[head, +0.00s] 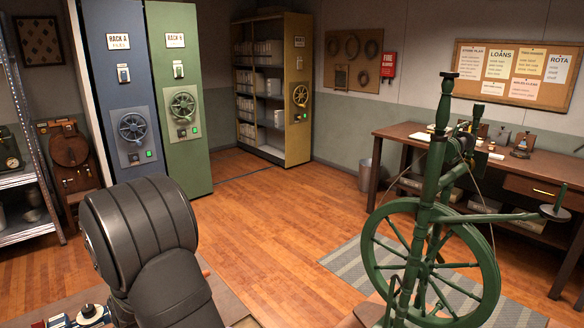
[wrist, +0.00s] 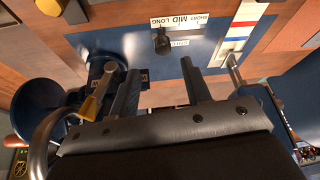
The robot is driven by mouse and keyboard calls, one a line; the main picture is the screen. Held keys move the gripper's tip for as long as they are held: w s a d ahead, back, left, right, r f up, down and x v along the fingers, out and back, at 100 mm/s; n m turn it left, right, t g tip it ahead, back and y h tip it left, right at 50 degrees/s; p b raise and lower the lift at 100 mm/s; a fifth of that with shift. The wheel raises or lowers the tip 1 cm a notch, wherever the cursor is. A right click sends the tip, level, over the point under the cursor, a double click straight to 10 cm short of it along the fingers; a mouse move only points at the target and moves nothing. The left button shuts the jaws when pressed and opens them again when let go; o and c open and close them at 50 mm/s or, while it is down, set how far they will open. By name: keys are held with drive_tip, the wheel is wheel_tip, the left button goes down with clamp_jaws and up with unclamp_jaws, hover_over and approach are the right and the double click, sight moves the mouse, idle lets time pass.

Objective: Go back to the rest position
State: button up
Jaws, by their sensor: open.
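My gripper (wrist: 157,66) shows in the wrist view with its two dark fingers apart and nothing between them. Beyond the fingertips is a blue panel (wrist: 195,58) with a dark knob (wrist: 163,44) beside a white scale marked SHORT, MID, LONG (wrist: 180,25). The fingers appear apart from the knob. In the head view my dark arm fills the lower left and the gripper itself is out of sight. No marker for a rest position shows.
In the wrist view, a blue round part (wrist: 40,108) and a brass-coloured lever (wrist: 92,105) lie close left of the fingers; a metal rod (wrist: 236,74) lies right. In the head view, a green spinning wheel (head: 432,262) stands right of my arm. Open wooden floor (head: 270,230) lies beyond.

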drive_tip(key=shift+x, duration=3.05)
drive_tip(key=shift+r, duration=0.1)
drive_tip(key=v, duration=1.8)
drive_tip(key=x, duration=1.7)
drive_tip(key=shift+a+f, duration=0.1)
drive_tip(key=shift+f, duration=0.3)
drive_tip(key=shift+s+a+f, duration=0.25)
drive_tip(key=shift+s+a, duration=0.05)
drive_tip(key=shift+a, duration=0.25)
drive_tip(key=shift+s+a, duration=0.15)
